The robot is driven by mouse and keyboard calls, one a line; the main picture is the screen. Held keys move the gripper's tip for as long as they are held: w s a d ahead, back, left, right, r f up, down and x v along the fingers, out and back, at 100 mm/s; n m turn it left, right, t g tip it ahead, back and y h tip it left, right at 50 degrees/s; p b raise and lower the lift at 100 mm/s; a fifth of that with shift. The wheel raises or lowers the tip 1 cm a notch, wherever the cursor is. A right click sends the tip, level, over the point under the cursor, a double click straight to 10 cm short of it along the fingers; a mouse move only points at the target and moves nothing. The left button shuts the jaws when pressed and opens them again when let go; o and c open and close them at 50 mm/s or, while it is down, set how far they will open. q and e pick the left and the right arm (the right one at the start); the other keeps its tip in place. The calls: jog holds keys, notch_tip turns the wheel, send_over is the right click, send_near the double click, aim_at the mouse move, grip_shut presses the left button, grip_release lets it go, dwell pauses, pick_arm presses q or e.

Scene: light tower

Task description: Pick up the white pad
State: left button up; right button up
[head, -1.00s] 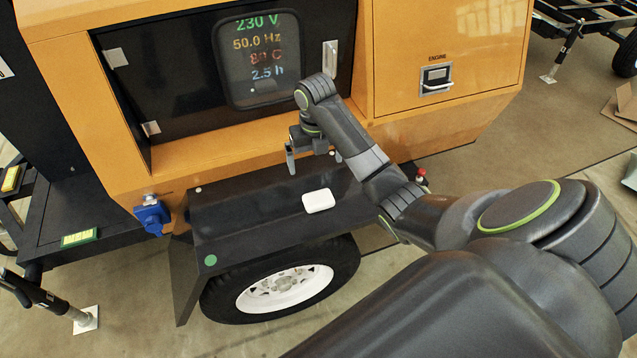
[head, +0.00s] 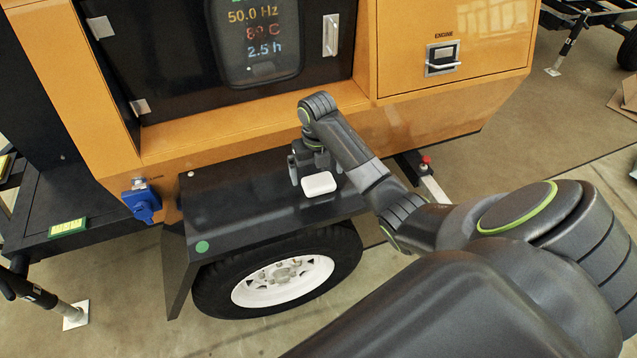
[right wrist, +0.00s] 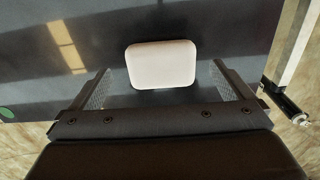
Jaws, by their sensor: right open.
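The white pad (head: 319,183) is a small rounded block lying on the black fender (head: 235,205) above the wheel. In the right wrist view the pad (right wrist: 162,64) lies ahead of my right gripper (right wrist: 163,80), roughly centred, with its near edge between the two fingers. My right gripper (head: 315,172) is open, low over the fender just behind the pad in the head view. A gap shows on each side of the pad, and nothing is held. My left gripper is not in view.
The orange cabinet (head: 220,130) with a dark display panel stands right behind the fender. A blue socket (head: 142,201) sticks out at the left, and a red knob (head: 426,160) stands at the right. The fender left of the pad is clear.

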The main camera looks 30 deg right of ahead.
aim_at(318, 179)
jog(key=shift+f, duration=1.55)
jog(key=shift+c, duration=0.4)
jog(key=c, duration=0.9)
notch_tip(318, 179, up, 7)
jog(key=shift+d+f, duration=0.1)
jog(key=shift+f, duration=0.1)
jog(key=shift+c, duration=0.2)
notch_tip(318, 179, up, 3)
jog(key=shift+f+p, duration=0.15)
jog(key=shift+p, duration=0.85)
jog(key=shift+r+p, duration=0.45)
